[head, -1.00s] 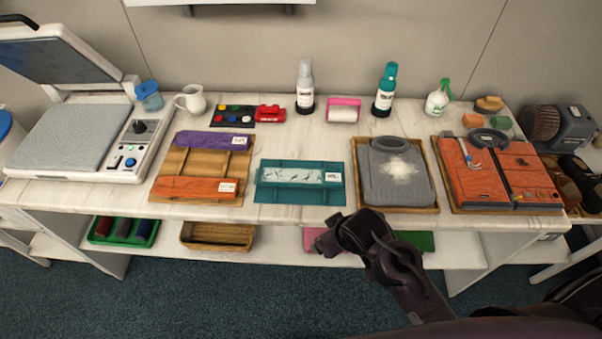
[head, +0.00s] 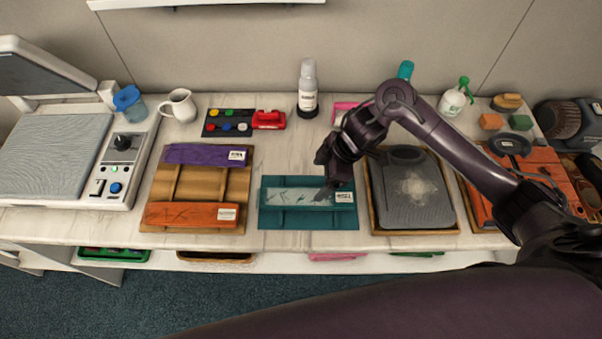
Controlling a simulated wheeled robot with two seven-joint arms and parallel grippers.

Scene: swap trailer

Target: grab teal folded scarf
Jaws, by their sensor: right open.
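The teal folded scarf (head: 283,197) is a long, pale teal, patterned strip with a white tag at its right end. It lies flat across a darker teal rack (head: 306,222) at the middle of the table. My right gripper (head: 322,190) is open and empty, fingers pointing down. It is over the right half of the scarf, close to the tag. I cannot tell whether the fingertips touch it. The hand covers a little of the rack's top right corner. My left gripper is not in view.
A wooden rack (head: 199,190) with a purple folded scarf (head: 195,154) and an orange one (head: 175,214) is to the left. Bottles and a paint set (head: 228,123) stand behind.

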